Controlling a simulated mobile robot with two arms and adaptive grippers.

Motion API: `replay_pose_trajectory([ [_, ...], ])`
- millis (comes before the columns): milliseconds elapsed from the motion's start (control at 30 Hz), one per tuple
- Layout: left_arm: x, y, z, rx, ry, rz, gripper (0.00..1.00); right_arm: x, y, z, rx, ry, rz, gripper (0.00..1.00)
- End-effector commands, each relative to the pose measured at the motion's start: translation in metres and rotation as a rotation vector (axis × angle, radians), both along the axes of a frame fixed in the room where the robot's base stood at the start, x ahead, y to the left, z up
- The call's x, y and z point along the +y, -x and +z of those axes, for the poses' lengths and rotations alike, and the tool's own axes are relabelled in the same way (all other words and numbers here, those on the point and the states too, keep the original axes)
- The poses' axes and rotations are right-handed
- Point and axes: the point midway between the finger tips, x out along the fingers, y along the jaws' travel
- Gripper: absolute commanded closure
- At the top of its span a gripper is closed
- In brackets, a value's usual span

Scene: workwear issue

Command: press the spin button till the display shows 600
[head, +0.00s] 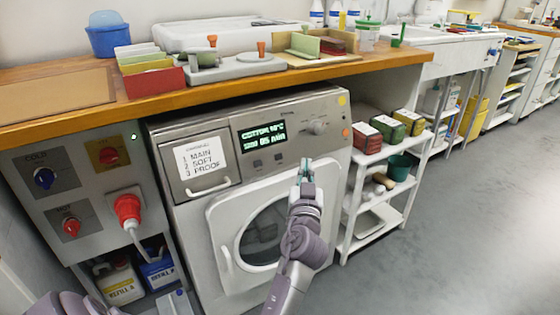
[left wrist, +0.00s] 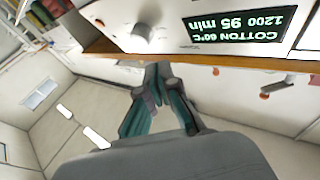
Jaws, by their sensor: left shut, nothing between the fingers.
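The washing machine (head: 285,108) stands under the wooden bench. Its display (head: 272,134) is blurred in the head view; in the left wrist view the display (left wrist: 240,25) reads COTTON 60°C, 1200, 95 min. Two small dark buttons (head: 257,163) (head: 278,157) sit below the display; I cannot read which is spin. A round knob (head: 317,127) is to the right; it also shows in the left wrist view (left wrist: 140,30). My left gripper (head: 306,166) is shut and empty, in front of the panel's lower edge, below the knob and right of the buttons. My right gripper is not in view.
The round door (head: 262,232) lies behind my left arm. The detergent drawer (head: 200,165) is left of the display. The bench's front edge (head: 250,91) overhangs the panel. A white shelf (head: 372,222) with boxes stands close on the right. Grey floor (head: 470,230) is clear.

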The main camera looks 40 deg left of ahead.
Motion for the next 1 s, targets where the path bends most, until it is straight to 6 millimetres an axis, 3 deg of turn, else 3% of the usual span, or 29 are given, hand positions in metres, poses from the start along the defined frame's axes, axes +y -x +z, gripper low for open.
replay_pose_trajectory([
  [233, -0.002, 0.013, 0.001, -0.042, 0.019, 0.023, 1.0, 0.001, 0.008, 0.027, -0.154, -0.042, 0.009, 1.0],
  [667, -0.001, 0.012, -0.001, -0.04, 0.023, 0.022, 1.0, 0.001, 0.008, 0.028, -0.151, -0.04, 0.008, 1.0],
  [1000, 0.037, -0.004, -0.012, -0.041, 0.017, 0.024, 1.0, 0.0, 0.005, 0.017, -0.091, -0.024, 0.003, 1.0],
])
